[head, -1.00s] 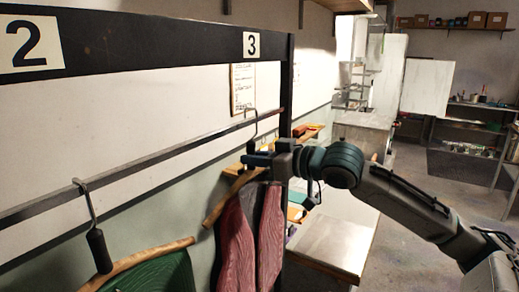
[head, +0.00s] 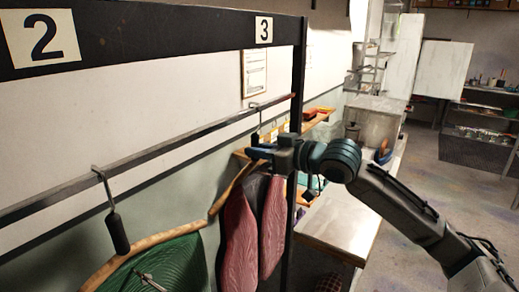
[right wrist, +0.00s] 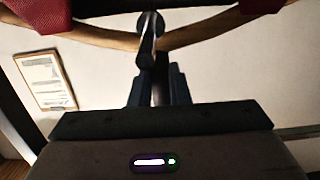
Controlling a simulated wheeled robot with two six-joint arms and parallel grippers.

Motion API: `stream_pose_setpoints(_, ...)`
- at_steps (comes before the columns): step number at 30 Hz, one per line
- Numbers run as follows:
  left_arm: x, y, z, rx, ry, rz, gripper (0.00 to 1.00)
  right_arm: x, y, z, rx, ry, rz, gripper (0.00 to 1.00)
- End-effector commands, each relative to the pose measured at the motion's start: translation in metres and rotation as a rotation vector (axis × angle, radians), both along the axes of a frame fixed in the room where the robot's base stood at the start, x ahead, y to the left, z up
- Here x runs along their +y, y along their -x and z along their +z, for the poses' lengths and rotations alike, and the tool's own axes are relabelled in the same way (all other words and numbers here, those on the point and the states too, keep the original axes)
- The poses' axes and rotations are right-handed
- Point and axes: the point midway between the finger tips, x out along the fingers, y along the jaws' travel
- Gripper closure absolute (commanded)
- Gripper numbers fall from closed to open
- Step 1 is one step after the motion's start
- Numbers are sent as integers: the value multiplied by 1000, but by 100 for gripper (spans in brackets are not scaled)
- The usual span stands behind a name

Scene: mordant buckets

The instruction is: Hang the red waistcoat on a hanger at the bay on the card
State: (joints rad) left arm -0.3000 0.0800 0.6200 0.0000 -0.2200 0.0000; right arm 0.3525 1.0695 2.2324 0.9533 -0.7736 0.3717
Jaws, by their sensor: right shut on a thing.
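The red waistcoat (head: 240,240) hangs from a wooden hanger (head: 228,192) below the rail, near the plate marked 3 (head: 264,30). My right gripper (head: 262,151) is shut on the hanger's neck, just above the wood. The hanger's hook (head: 256,106) reaches up to the rail (head: 190,136); I cannot tell whether it rests on it. In the right wrist view the hanger's wooden arms (right wrist: 205,32) spread above the fingers (right wrist: 155,85), with red cloth (right wrist: 38,10) at the edges. A card (head: 254,73) with unreadable text is on the wall behind. My left gripper is not in view.
A green garment (head: 170,262) hangs on another hanger at the left, under the plate marked 2 (head: 41,38); its hanger's end comes close to the red waistcoat's hanger. A dark post (head: 297,100) stands just right of the waistcoat. A bench (head: 340,222) lies beyond it.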

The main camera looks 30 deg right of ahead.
Motion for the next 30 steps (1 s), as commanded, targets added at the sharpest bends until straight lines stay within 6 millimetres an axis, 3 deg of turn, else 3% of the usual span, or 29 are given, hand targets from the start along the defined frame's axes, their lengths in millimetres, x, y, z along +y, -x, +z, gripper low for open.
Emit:
stream_pose_setpoints(5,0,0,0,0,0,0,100,0,0,1,-1,1,0,100)
stream_pose_setpoints(6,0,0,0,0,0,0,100,0,0,1,-1,1,0,76)
stream_pose_setpoints(9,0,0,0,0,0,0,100,0,0,1,-1,0,0,58)
stream_pose_setpoints(20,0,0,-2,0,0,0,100,-1,1,-1,1,1,-1,58)
stream_pose_setpoints(30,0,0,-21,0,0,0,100,-9,14,-1,-3,6,-7,58)
